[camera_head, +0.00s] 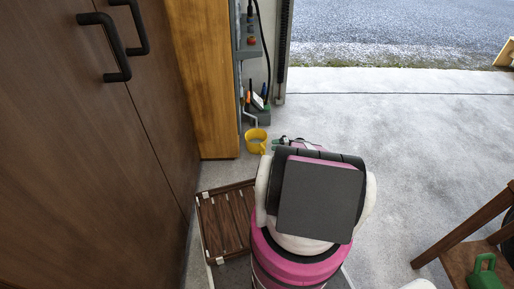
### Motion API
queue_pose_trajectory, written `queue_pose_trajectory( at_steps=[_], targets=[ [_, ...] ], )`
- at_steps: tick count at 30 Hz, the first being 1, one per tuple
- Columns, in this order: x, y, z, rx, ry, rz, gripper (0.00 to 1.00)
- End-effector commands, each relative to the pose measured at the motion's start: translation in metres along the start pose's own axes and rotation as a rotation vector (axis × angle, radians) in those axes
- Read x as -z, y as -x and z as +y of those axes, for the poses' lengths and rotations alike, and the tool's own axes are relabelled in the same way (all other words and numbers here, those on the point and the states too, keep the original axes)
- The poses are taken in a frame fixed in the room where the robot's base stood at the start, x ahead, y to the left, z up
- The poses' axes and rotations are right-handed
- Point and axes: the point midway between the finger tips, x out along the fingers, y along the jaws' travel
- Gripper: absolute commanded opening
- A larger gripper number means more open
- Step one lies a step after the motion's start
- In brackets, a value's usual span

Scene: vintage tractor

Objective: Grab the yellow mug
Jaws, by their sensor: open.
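The yellow mug (256,140) stands upright on the concrete floor, near the foot of the wooden cabinet side. Its handle faces right, toward my arm. My gripper (279,143) is small in the view, just right of the mug, and mostly hidden behind my own arm. It is open, and I see nothing held between its fingers. It looks apart from the mug, but the exact gap cannot be told.
Brown cabinet doors (95,130) and a wooden panel (205,75) close off the left. A holder with tools (259,112) stands behind the mug. A slatted wooden crate (226,220) lies left of my body. A wooden stand (465,240) is at right; floor between is clear.

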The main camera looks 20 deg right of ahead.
Motion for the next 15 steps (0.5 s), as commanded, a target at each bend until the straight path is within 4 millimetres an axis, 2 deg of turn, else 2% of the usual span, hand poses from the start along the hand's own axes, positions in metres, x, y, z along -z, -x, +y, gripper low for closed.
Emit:
queue_pose_trajectory(
  at_steps=[3, 11, 15],
  targets=[
    [0.001, -0.019, 0.001, 0.001, 0.001, 0.001, 0.53],
    [0.000, -0.037, 0.002, 0.001, 0.002, 0.001, 0.53],
    [0.001, -0.055, 0.004, 0.002, 0.002, 0.001, 0.53]
  ],
)
